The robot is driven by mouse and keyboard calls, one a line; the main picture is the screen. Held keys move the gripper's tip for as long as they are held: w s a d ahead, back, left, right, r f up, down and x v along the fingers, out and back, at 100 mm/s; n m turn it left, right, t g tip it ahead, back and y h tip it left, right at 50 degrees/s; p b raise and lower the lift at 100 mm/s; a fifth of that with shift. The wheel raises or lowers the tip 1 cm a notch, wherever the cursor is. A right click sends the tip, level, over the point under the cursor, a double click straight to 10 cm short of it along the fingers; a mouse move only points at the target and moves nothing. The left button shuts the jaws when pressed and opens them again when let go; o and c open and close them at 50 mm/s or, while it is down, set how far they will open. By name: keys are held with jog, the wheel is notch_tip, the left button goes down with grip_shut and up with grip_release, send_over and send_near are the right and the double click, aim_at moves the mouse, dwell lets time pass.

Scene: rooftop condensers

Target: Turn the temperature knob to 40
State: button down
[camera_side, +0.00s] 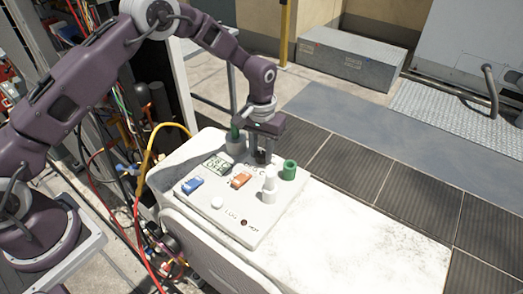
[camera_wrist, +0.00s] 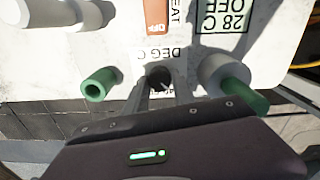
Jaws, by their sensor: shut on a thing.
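The temperature knob (camera_wrist: 159,76) is small and dark and sits below the "DEG C" label in the wrist view. My gripper (camera_wrist: 158,84) is shut on it, one finger on each side. In the side view my gripper (camera_side: 260,158) points down at the far edge of the white control panel (camera_side: 240,228), and its fingers mostly hide the knob. The display (camera_wrist: 222,17) reads "28 C OFF" in the wrist view; it also shows on the panel in the side view (camera_side: 215,165). The knob's pointer and scale are not clear.
An orange switch (camera_side: 241,180), a blue switch (camera_side: 192,186), a white button (camera_side: 217,202) and a white post (camera_side: 269,188) stand on the panel. A green-topped fitting (camera_side: 289,170) is right of my gripper; a grey one with a green part (camera_side: 235,143) is left, close by.

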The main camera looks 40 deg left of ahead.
jog(key=shift+m, duration=1.9)
jog(key=c, duration=1.1)
grip_release()
jog(key=shift+o, duration=0.2)
